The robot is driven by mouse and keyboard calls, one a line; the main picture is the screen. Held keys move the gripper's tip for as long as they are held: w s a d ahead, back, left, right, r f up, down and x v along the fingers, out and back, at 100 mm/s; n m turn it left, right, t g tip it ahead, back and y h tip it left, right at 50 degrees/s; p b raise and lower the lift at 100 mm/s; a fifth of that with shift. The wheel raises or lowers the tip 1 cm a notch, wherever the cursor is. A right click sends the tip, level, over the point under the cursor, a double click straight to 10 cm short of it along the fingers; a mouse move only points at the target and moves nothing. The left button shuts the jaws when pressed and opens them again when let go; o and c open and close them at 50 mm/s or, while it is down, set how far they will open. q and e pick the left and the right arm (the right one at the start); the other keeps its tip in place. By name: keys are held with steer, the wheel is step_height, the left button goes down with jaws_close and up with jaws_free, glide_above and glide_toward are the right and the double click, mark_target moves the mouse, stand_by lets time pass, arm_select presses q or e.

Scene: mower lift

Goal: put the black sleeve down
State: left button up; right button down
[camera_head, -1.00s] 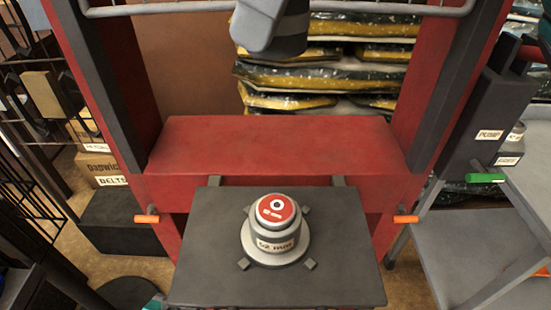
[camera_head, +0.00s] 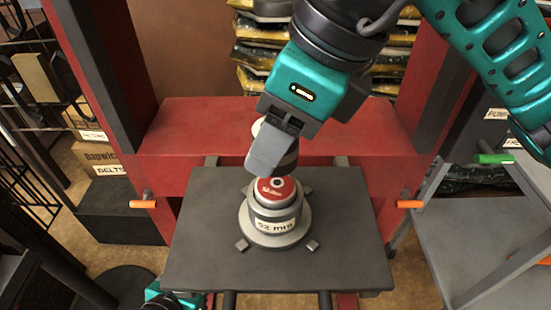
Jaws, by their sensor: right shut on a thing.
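My right gripper (camera_head: 276,150) comes down from the upper right, its grey finger in front. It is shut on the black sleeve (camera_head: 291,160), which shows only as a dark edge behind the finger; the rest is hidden. The sleeve is just behind and above the red-topped grey cylinder (camera_head: 276,190) labelled "52 mm". I cannot tell whether they touch. The cylinder stands upright on a round flange on the dark platform (camera_head: 200,240). A teal part of my left arm shows at the bottom left edge; its gripper fingers are not in view.
A red frame (camera_head: 180,145) with two uprights stands behind the platform. Orange handles (camera_head: 143,204) stick out at both sides. A grey cart (camera_head: 485,230) stands at right. Stacked bags are behind the frame.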

step_height(320, 180, down, 4)
steer(key=shift+r, duration=0.1)
steer(key=shift+f+b, duration=0.2)
steer(key=shift+b, duration=0.3)
steer(key=shift+c, duration=2.3)
jaws_free()
